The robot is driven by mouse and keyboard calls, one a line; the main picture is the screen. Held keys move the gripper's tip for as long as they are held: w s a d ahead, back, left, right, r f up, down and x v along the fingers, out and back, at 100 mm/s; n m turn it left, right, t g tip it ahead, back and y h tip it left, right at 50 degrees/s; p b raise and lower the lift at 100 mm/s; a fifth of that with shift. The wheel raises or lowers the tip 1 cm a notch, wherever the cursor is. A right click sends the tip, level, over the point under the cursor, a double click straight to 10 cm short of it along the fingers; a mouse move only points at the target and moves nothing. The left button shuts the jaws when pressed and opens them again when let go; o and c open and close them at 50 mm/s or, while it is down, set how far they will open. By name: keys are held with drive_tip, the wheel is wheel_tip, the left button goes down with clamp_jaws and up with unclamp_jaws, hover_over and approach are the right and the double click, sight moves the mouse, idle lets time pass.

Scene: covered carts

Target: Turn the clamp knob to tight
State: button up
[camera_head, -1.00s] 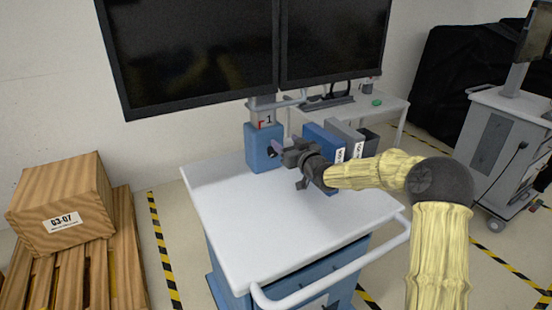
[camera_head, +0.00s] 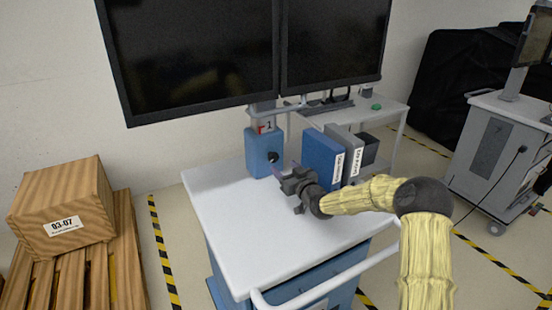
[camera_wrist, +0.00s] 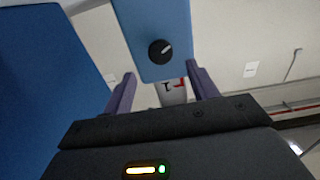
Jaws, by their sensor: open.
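The clamp knob (camera_head: 273,157) is a small black round knob on the front of a blue clamp block (camera_head: 258,143) at the back of the cart top. In the wrist view the knob (camera_wrist: 160,52) shows a pale pointer line, with the blue block (camera_wrist: 150,15) around it.
Blue and grey binders (camera_head: 322,158) stand upright on the cart top just right of my gripper. Two large dark monitors (camera_head: 195,45) hang above the block. The left and front of the white cart top (camera_head: 235,220) are clear. A wooden crate (camera_head: 65,200) is far left.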

sight(275, 158)
drive_tip(key=shift+p+x, duration=0.7)
drive_tip(key=shift+x, duration=2.85)
drive_tip(key=shift+r, duration=0.15)
drive_tip(key=shift+a, duration=0.1)
drive_tip(key=c, duration=1)
drive_tip(key=shift+o, duration=0.2)
